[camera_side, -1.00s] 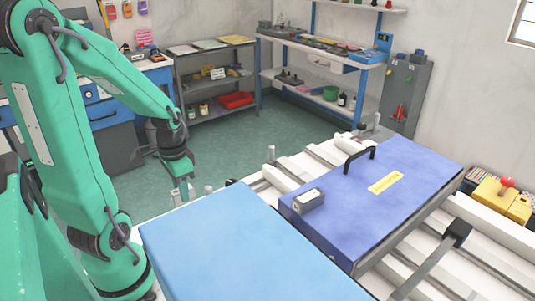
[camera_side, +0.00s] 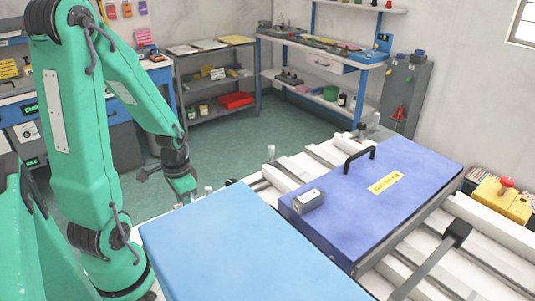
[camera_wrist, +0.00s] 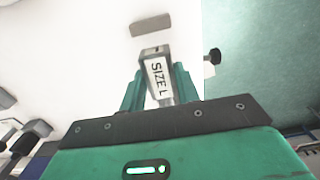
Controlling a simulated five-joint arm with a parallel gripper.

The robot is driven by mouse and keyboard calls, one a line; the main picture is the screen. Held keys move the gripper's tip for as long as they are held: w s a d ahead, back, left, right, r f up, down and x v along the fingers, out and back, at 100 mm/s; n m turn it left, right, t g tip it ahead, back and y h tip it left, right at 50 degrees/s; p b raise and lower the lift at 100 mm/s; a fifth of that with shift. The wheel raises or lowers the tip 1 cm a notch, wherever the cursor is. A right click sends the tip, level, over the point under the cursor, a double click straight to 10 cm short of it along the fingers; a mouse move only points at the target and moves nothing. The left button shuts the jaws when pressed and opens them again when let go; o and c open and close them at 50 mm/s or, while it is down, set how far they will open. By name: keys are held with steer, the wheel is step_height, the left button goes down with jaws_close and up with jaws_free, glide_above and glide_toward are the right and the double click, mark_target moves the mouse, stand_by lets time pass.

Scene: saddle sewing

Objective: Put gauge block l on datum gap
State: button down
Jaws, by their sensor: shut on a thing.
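Gauge block l (camera_wrist: 158,78) is a grey block with a white "SIZE L" label, between the two green fingers in the wrist view. My gripper (camera_wrist: 159,92) is shut on it. A white surface lies beyond the block. A flat grey-beige rectangle (camera_wrist: 151,24) on that surface is just past the block's far end; I cannot tell whether it is the datum gap. In the side view my gripper (camera_side: 184,196) is low, behind the far left corner of the light blue case, and the block cannot be made out there.
The light blue case (camera_side: 245,245) stands close in front of my gripper. A dark blue case (camera_side: 380,205) with a black handle lies to the right. Small posts (camera_side: 270,154) rise from the white bench. A dark knob (camera_wrist: 212,56) is right of the fingers.

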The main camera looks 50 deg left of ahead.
steer(key=shift+f, duration=1.35)
steer(key=shift+f, duration=0.1)
steer(key=c, duration=1)
jaws_free()
steer(key=shift+c, duration=0.2)
steer(key=shift+r, duration=0.2)
step_height(320, 180, up, 12)
